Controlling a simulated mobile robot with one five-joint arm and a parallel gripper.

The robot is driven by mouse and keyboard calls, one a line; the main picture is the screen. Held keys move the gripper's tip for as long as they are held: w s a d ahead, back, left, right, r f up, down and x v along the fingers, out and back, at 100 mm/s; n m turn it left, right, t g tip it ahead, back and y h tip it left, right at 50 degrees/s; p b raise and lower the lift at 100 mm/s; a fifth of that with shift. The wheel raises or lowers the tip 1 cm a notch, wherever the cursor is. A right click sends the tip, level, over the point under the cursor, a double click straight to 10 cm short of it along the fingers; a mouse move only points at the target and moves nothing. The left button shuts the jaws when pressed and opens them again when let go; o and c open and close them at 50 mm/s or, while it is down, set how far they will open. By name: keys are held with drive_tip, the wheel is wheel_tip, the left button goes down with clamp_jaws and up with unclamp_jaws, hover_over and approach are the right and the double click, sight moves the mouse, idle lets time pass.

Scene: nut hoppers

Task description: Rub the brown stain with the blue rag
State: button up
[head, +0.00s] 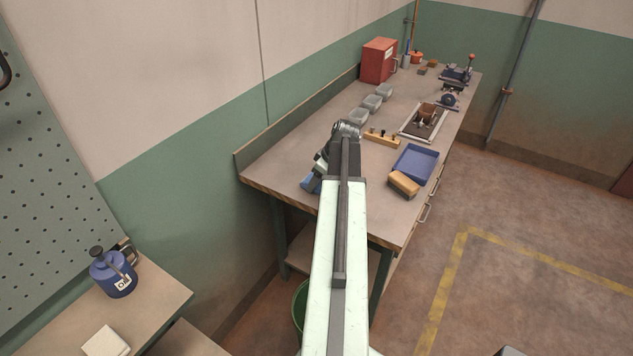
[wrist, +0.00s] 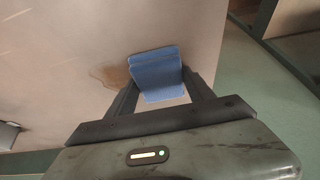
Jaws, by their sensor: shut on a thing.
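The blue rag (wrist: 157,72) is a folded pad between the two fingers of my gripper (wrist: 158,88) in the wrist view. My gripper is shut on it. The brown stain (wrist: 104,75) shows on the bench top as a pale brown patch just left of the rag, partly hidden by the rag and the left finger. I cannot tell whether the rag touches the surface. In the head view the rag (head: 311,184) shows at the near end of the workbench, beside my arm, which hides most of the gripper. The stain cannot be made out in the head view.
On the workbench (head: 280,165) stand a tan brush or block (head: 404,183), a blue tray (head: 416,163), a wooden block with knobs (head: 382,139), grey tubs (head: 358,117) and a red cabinet (head: 379,60). A blue oil can (head: 113,275) stands on another bench at lower left.

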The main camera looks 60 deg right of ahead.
drive_tip(key=shift+w+d, duration=0.15)
drive_tip(key=shift+d, duration=2.5)
drive_tip(key=shift+w+d, duration=0.15)
drive_tip(key=shift+d, duration=2.5)
wheel_tip(320, 180, up, 6)
drive_tip(key=p, duration=0.6)
wheel_tip(320, 180, up, 3)
drive_tip(key=p, duration=0.3)
